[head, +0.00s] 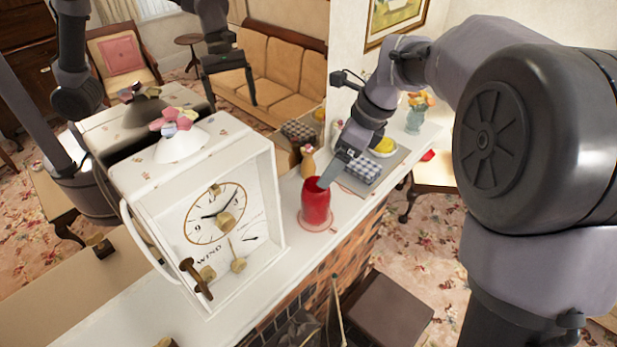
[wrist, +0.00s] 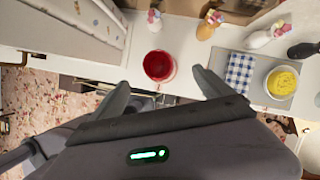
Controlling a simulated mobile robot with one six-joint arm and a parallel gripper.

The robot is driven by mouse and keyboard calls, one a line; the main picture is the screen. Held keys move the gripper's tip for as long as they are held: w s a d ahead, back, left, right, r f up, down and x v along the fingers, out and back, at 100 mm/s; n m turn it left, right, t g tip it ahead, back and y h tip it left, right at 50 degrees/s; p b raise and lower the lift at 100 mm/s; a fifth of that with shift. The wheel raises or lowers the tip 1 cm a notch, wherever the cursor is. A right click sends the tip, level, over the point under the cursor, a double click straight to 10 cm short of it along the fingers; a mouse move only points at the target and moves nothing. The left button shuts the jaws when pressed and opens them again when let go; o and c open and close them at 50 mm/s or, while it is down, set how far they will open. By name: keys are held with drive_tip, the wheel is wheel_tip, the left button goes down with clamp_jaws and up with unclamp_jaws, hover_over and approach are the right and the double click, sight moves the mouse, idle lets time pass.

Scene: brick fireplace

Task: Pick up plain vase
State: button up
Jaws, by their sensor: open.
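A plain red vase (head: 315,204) stands upright on the white mantel shelf, its open mouth facing up. The same vase shows from above in the wrist view (wrist: 159,67). My gripper (head: 325,178) is open and empty, and in the head view one finger overlaps the vase's rim. In the wrist view the two fingers (wrist: 162,82) are spread, one to each side of the vase and slightly below it in the picture. I cannot tell whether a finger touches the vase. The vase's far side is hidden.
A large white clock (head: 265,190) stands left of the vase. An orange vase (head: 308,164) is close behind it. A grey tray (wrist: 249,99) with a checked cloth (wrist: 240,72) and a yellow-filled bowl (wrist: 283,81) lies to the right. The shelf's front edge is near.

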sight(316, 201)
drive_tip(key=x, duration=0.9)
drive_tip(key=shift+w+d, duration=0.1)
drive_tip(key=shift+d, duration=0.05)
drive_tip(key=f, duration=0.5)
drive_tip(key=shift+s+a+f+p, duration=0.1)
drive_tip(key=shift+s+a+p, duration=0.15)
drive_tip(key=shift+s+p, duration=0.1)
drive_tip(key=shift+w+a+f, duration=0.15)
drive_tip(key=shift+a+f, duration=0.1)
drive_tip(key=shift+f, duration=0.05)
drive_tip(key=shift+d, duration=0.1)
drive_tip(key=c, duration=1.9)
